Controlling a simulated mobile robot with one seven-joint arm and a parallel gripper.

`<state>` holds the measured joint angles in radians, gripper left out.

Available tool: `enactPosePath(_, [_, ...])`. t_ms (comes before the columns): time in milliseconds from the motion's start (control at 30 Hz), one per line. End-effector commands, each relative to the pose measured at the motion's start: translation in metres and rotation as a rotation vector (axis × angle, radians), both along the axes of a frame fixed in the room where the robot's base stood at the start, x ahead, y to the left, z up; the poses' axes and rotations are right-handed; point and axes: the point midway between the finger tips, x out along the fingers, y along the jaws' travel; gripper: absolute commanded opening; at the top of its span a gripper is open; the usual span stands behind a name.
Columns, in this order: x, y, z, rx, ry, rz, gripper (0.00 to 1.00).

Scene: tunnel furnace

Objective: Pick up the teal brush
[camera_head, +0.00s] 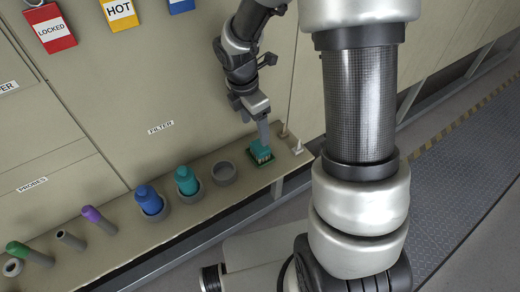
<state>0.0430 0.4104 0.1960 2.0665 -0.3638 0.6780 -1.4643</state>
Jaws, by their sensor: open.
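The teal brush (260,152) sits on a green base or mat near the right end of the narrow shelf (115,236). Its pale bristles or lower edge face the front. My gripper (263,133) is pointed down directly above the brush, its fingers reaching close to the brush's top. It is open. From this view I cannot tell whether the fingers touch the brush or straddle it. Part of the brush's top is hidden by the fingers.
Left of the brush on the shelf are an empty grey ring holder (224,172), a teal bottle (187,181), a blue bottle (149,200), a purple-tipped tool (98,219) and a green-handled tool (28,254). A beige cabinet wall (150,90) rises behind.

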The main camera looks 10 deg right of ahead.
Motion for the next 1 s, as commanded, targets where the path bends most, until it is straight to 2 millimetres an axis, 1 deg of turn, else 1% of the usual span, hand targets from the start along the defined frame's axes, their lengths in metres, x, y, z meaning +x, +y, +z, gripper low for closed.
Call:
enactPosePath(33, [-0.001, -0.002, -0.013, -0.001, 0.005, 0.001, 0.69])
enactPosePath(100, [0.000, -0.004, -0.027, 0.000, 0.004, 0.001, 0.69])
enactPosePath(200, [0.001, -0.005, -0.042, -0.001, 0.002, 0.001, 0.69])
enactPosePath(300, [0.002, -0.008, -0.051, 0.000, 0.001, 0.001, 0.69])
enactPosePath(467, [0.002, -0.009, -0.061, -0.001, 0.002, 0.000, 0.69])
enactPosePath(700, [0.005, -0.016, -0.095, -0.001, 0.002, 0.000, 0.69])
enactPosePath(800, [0.005, -0.017, -0.104, -0.001, 0.002, 0.000, 0.69])
enactPosePath(1000, [0.006, -0.018, -0.106, -0.001, -0.001, 0.000, 0.69])
